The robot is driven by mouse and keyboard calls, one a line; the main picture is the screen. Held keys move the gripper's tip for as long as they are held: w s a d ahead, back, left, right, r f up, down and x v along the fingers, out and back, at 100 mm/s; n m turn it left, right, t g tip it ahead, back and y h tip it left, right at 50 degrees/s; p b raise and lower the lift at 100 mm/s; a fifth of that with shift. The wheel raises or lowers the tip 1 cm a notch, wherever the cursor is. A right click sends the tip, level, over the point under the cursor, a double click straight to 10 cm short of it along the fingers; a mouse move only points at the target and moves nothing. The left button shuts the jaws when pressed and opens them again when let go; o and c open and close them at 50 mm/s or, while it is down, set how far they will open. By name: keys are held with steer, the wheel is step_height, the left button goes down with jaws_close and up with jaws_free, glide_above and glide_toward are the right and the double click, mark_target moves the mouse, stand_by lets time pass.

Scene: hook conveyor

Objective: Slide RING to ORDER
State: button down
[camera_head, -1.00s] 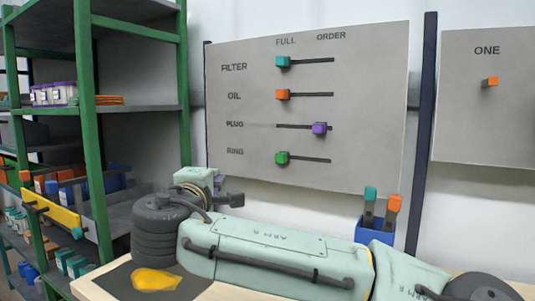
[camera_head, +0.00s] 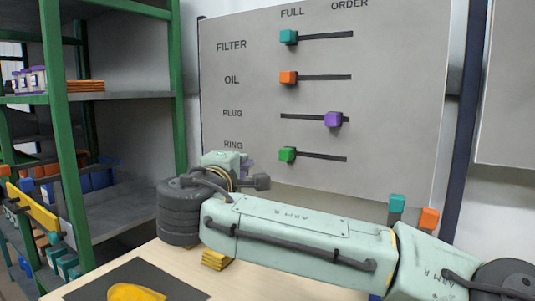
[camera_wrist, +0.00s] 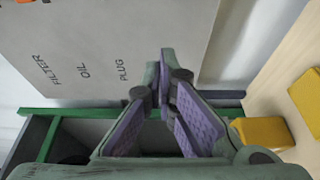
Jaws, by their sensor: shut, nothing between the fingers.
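The green RING knob (camera_head: 288,154) sits at the left end of its slot, in the FULL column, on the grey board (camera_head: 400,120). The ORDER label (camera_head: 350,4) is at the top right of the board. My gripper (camera_head: 262,182) is below and left of the green knob, apart from it in the picture; its depth from the board is hard to tell. In the wrist view my gripper (camera_wrist: 165,70) has its purple-padded fingers shut with nothing held. That view shows the FILTER, OIL and PLUG labels, but not the green knob.
The teal FILTER knob (camera_head: 289,37) and orange OIL knob (camera_head: 288,77) are at FULL. The purple PLUG knob (camera_head: 333,119) is near the ORDER end. A green-framed shelf (camera_head: 68,150) stands left. Yellow items (camera_head: 216,259) lie on the wooden table (camera_head: 262,283).

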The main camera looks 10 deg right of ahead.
mark_target(287, 154)
steer(key=shift+w, duration=0.1)
steer(key=p+x, duration=0.1)
steer(key=x, duration=0.4)
steer(key=p+x, duration=0.2)
steer(key=x, duration=0.3)
steer(key=shift+w+d+r, duration=0.1)
steer(key=shift+d+r, duration=0.1)
steer(key=shift+s+d+p, duration=0.65)
steer(key=shift+s+d, duration=0.25)
steer(key=shift+s, duration=0.2)
steer(key=shift+s+d+f, duration=0.25)
steer(key=shift+s+d, duration=0.1)
steer(key=shift+s, duration=0.1)
